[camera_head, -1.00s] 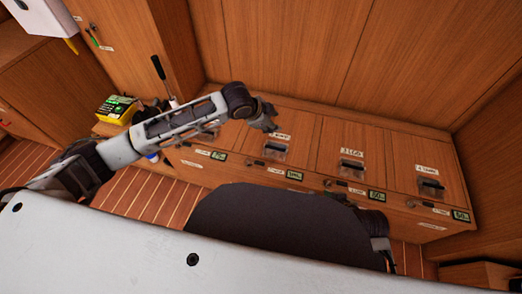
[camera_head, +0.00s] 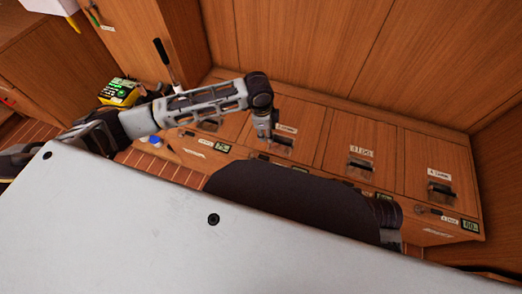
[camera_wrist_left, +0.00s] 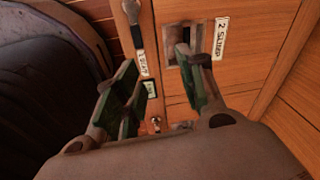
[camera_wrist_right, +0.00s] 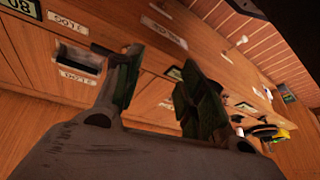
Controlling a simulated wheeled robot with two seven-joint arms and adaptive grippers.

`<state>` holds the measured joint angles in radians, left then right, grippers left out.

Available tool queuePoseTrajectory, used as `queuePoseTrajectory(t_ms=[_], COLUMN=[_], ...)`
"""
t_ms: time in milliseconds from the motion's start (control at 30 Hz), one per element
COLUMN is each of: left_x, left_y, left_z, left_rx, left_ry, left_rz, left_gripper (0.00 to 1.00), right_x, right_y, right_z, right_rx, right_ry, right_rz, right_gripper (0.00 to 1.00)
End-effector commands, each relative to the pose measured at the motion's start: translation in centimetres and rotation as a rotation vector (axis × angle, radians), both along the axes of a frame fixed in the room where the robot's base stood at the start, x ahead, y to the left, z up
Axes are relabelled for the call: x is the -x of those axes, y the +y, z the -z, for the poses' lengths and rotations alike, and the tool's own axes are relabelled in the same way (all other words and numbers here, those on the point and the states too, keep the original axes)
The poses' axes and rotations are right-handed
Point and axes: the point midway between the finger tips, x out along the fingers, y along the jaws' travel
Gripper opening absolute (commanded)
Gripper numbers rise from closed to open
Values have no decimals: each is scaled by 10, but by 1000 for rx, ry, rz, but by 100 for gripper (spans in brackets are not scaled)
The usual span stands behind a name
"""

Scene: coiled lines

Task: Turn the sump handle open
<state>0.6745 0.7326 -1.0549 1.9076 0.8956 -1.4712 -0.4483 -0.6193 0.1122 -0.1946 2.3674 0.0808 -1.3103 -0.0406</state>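The panel labelled "2 SUMP" (camera_wrist_left: 220,38) has a square recess with a dark sump handle (camera_wrist_left: 186,50) in it. In the head view, this handle (camera_head: 283,145) sits below its label, partly hidden by my left gripper (camera_head: 268,140). In the left wrist view, my left gripper (camera_wrist_left: 160,85) is open and empty; its right finger overlaps the recess's lower edge, and I cannot tell if it touches. My right gripper (camera_wrist_right: 160,85) is open and empty in the right wrist view, in front of the cabinet; it is not seen clearly in the head view.
Other handles in recesses sit to the right, under "3 LOG" (camera_head: 361,151) and a fourth label (camera_head: 439,174). Small green displays (camera_head: 470,225) line the cabinet front. A yellow-black box (camera_head: 119,92) and an upright lever (camera_head: 162,60) stand at left.

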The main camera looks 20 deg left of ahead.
Motion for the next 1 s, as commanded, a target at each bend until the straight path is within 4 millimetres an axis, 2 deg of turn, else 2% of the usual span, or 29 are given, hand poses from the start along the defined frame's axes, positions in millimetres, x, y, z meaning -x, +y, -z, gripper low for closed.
queuePoseTrajectory(t_ms=[433,1000], left_x=[24,25], left_y=[23,24], left_z=[3,4], left_rx=[-111,-117], left_ry=[104,105], left_rz=[131,172], left_gripper=[39,39], right_x=[22,23], right_y=[-9,-9], right_z=[9,9], right_rx=[39,36], right_ry=[109,114], right_rz=[14,19], right_gripper=[40,40])
